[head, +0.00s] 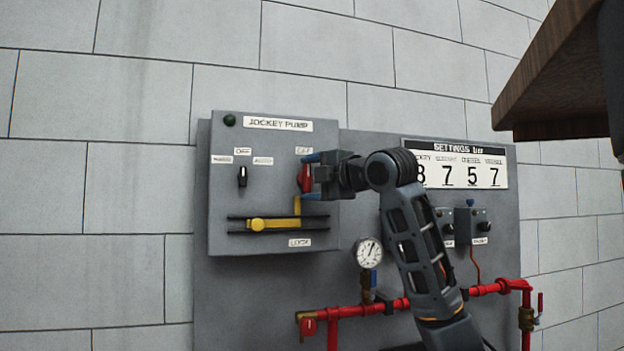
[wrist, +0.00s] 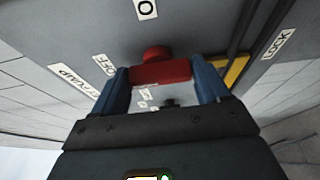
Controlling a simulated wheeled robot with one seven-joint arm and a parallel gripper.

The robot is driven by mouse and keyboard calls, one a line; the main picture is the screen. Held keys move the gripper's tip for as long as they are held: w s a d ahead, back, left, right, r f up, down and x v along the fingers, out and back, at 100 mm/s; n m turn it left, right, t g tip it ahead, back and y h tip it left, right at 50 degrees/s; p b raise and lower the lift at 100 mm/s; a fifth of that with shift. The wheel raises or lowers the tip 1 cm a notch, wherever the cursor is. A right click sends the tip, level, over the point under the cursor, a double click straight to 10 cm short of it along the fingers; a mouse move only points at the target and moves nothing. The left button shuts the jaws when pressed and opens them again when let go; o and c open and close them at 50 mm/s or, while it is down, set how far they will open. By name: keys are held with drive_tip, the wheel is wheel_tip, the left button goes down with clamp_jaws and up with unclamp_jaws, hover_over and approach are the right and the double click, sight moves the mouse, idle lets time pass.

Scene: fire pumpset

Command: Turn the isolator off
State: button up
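The grey jockey pump box (head: 225,190) is on the wall panel. Its red isolator handle (head: 304,179) sits at the right of the box, below an OFF label (head: 304,150). My gripper (head: 308,178) is at the handle, its blue fingers above and below it. In the wrist view, the red handle (wrist: 160,72) lies between the two blue fingers (wrist: 163,85), which stand at its two ends. I cannot tell whether they press on it. A yellow slide lock (head: 270,224) is low on the box, with a LOCK label (head: 300,242); its yellow part also shows in the wrist view (wrist: 236,70).
A black selector knob (head: 242,177) is left of the handle. A settings sign (head: 460,165), a pressure gauge (head: 368,252), two small grey boxes and red pipes (head: 390,307) are to the right and below. A brown overhanging block (head: 556,85) is at the upper right.

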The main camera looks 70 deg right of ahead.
drive_tip(key=o, duration=0.4)
drive_tip(key=shift+s, duration=0.1)
drive_tip(key=b+v, duration=0.1)
drive_tip(key=v, duration=0.6)
drive_tip(key=shift+s+a+b, duration=0.2)
drive_tip(key=shift+s+b, duration=0.1)
drive_tip(key=shift+b, duration=0.1)
